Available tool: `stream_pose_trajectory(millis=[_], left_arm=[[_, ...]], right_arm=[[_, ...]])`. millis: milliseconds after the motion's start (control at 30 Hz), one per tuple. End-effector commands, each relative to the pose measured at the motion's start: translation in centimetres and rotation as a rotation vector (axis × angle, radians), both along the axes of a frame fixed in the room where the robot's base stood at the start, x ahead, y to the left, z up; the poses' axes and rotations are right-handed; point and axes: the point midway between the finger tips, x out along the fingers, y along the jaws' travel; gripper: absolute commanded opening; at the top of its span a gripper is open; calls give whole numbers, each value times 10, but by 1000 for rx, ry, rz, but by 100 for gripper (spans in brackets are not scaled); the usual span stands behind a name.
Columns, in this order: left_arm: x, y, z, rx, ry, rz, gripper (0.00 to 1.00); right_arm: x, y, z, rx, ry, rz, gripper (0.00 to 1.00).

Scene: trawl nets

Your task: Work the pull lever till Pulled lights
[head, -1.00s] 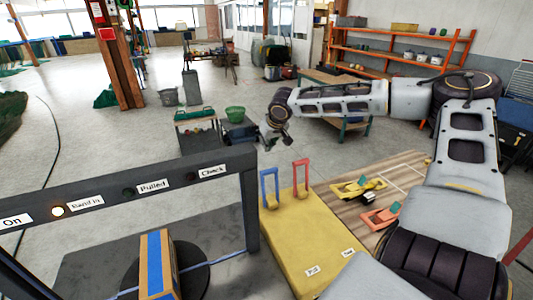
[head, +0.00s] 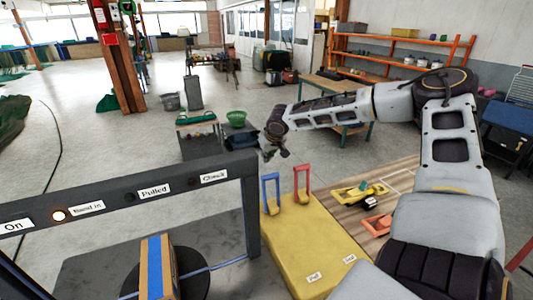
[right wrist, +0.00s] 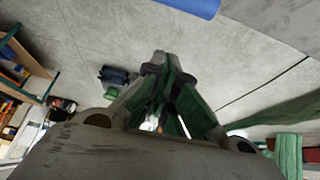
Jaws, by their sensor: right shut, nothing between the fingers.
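The blue lever (head: 270,190) and the red lever (head: 302,184) stand upright on a yellow box (head: 310,240). White labels at its front edge read "Pull" (head: 314,277) and, less clearly, "Load". My right gripper (head: 270,153) is shut and empty, near the top of the blue lever; I cannot tell if it touches. In the right wrist view its fingers (right wrist: 160,62) are together, and a blue bar (right wrist: 190,5) crosses the top edge. On the dark panel, the "Band in" lamp (head: 59,215) is lit; the "Pulled" lamp (head: 129,197) is dark. My left gripper is out of view.
The dark frame (head: 110,187) stands left of the yellow box. A box with a blue stripe (head: 155,268) sits behind that frame. A wooden board (head: 395,182) with yellow and orange clamp-like pieces lies right of the levers.

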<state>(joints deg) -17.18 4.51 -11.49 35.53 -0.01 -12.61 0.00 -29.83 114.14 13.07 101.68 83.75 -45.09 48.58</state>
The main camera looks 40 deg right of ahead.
Motion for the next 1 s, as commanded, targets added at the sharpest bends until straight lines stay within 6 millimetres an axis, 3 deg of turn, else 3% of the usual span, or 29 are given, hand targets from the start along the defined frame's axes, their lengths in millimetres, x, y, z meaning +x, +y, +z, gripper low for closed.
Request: stream_pose_trajectory(millis=[1000], left_arm=[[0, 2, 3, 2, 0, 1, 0]], right_arm=[[25, -8, -44, -1, -1, 1, 0]])
